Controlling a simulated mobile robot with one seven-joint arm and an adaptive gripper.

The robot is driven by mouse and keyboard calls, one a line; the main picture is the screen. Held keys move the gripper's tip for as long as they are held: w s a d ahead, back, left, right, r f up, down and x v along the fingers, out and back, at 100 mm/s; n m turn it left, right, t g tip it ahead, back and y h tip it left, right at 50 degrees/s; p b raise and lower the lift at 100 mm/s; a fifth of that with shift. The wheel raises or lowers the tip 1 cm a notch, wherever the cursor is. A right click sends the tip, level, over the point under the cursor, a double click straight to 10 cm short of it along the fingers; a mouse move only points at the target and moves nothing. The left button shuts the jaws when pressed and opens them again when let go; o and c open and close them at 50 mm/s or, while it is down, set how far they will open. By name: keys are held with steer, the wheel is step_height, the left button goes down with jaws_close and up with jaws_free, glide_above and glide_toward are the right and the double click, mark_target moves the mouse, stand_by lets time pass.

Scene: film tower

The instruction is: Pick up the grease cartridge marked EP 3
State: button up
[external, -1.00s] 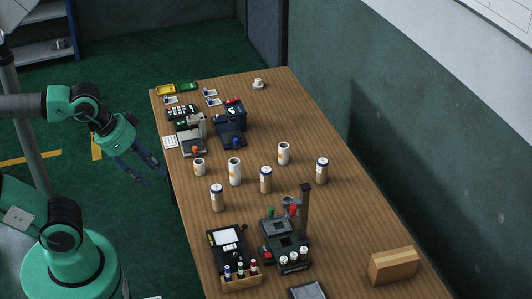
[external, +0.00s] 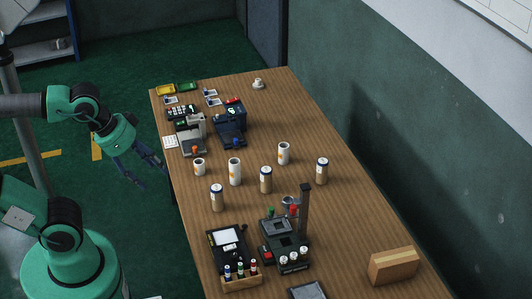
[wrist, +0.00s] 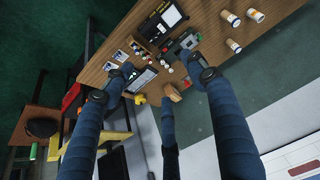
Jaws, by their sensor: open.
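Several upright cylinders stand mid-table in the external view. A short white one (external: 199,167) stands at left. Their markings are too small to read, so I cannot tell which is EP 3. Some show at the upper right of the wrist view (wrist: 233,45). My gripper (external: 150,170) is open and empty, off the table's left edge; its spread fingers show in the wrist view (wrist: 158,66).
The wooden table (external: 350,235) has dark devices (external: 230,128) behind the cylinders. A device with a dark post (external: 305,210) and a vial rack (external: 241,279) are in front. Table is bare right of the cylinders.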

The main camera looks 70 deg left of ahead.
steer(key=shift+w, duration=0.1)
steer(key=w+a+f+m+g+p, duration=0.1)
steer(key=w+a+f+p, duration=0.15)
steer(key=w+a, duration=0.4)
steer(key=w+a+f+g+p, duration=0.2)
steer(key=w+a+f, duration=0.15)
steer(key=w, duration=0.65)
steer(key=w+a+f+g+p, duration=0.1)
steer(key=w+a+f, duration=0.1)
steer(key=a+f, duration=0.3)
steer(key=w+a+f+m+p, duration=0.1)
steer(key=w+a+f, duration=0.1)
steer(key=a+f, duration=0.3)
steer(key=w+a+f+m+g+p, duration=0.1)
steer(key=w+a+f, duration=0.1)
steer(key=a+f, duration=0.3)
steer(key=shift+w+a+f+g, duration=0.1)
steer(key=shift+f+g, duration=0.05)
steer(key=shift+f, duration=0.75)
steer(key=shift+w+a+f+g, duration=0.1)
steer(key=shift+f+g, duration=0.05)
steer(key=shift+f, duration=0.7)
steer(key=shift+d, duration=0.1)
